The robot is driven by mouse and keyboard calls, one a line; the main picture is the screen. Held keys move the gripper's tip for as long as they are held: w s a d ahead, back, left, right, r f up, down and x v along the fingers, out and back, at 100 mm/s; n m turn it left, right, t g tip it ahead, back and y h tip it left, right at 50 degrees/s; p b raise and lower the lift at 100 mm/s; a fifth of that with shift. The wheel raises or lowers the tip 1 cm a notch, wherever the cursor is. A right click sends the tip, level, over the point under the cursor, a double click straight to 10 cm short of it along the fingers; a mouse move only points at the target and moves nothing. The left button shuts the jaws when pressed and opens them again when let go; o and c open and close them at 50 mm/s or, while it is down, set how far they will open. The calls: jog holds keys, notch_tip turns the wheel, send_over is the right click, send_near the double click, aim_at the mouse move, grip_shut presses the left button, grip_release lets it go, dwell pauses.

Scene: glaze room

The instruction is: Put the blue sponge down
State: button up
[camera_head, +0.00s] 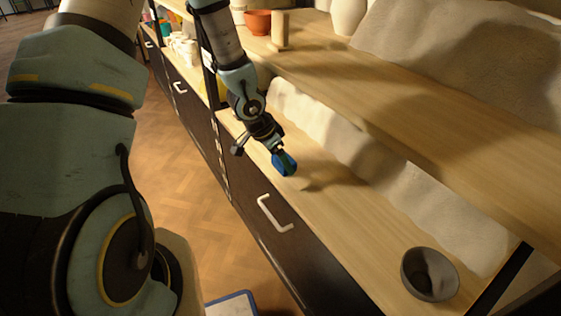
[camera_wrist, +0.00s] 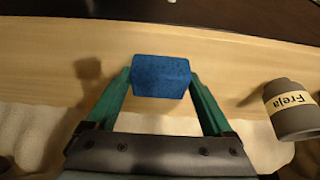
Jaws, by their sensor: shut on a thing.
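The blue sponge (camera_wrist: 161,77) is between the two green fingers of my gripper (camera_wrist: 160,88) in the wrist view. The fingers are shut on its left and right sides. In the head view my gripper (camera_head: 281,156) points down over the lower wooden shelf (camera_head: 340,210), with the blue sponge (camera_head: 285,164) at its tip. A shadow lies on the shelf to the right of the sponge. I cannot tell for sure whether the sponge touches the shelf.
A dark grey bowl (camera_head: 430,274) stands at the near right end of the lower shelf. A grey container labelled "Freja" (camera_wrist: 292,108) is right of my gripper in the wrist view. The upper shelf (camera_head: 400,100) overhangs the back. The shelf between sponge and bowl is clear.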

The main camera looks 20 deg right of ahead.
jog(key=o, duration=0.9)
jog(key=w+p+v, duration=0.1)
jog(key=p+v, duration=0.5)
jog(key=v, duration=0.6)
jog(key=w+a+r+n+t+y, duration=0.1)
jog(key=a+r+n+y, duration=0.15)
jog(key=a, duration=0.45)
jog(key=w+a+r+n+t+y, duration=0.1)
jog(key=a+r+n, duration=0.25)
jog(key=a, duration=0.45)
jog(key=s+a+r+n, duration=0.2)
jog(key=a+n, duration=0.1)
jog(key=s+a+r+n, duration=0.2)
jog(key=a, duration=0.1)
jog(key=s+a+r+n+g+y, duration=0.1)
jog(key=s+a+r+n, duration=0.1)
jog(key=a+n, duration=0.1)
jog(key=shift+s+a+n, duration=0.1)
jog(key=shift+a+n, duration=0.2)
jog(key=shift+a, duration=0.15)
jog(key=shift+r, duration=0.1)
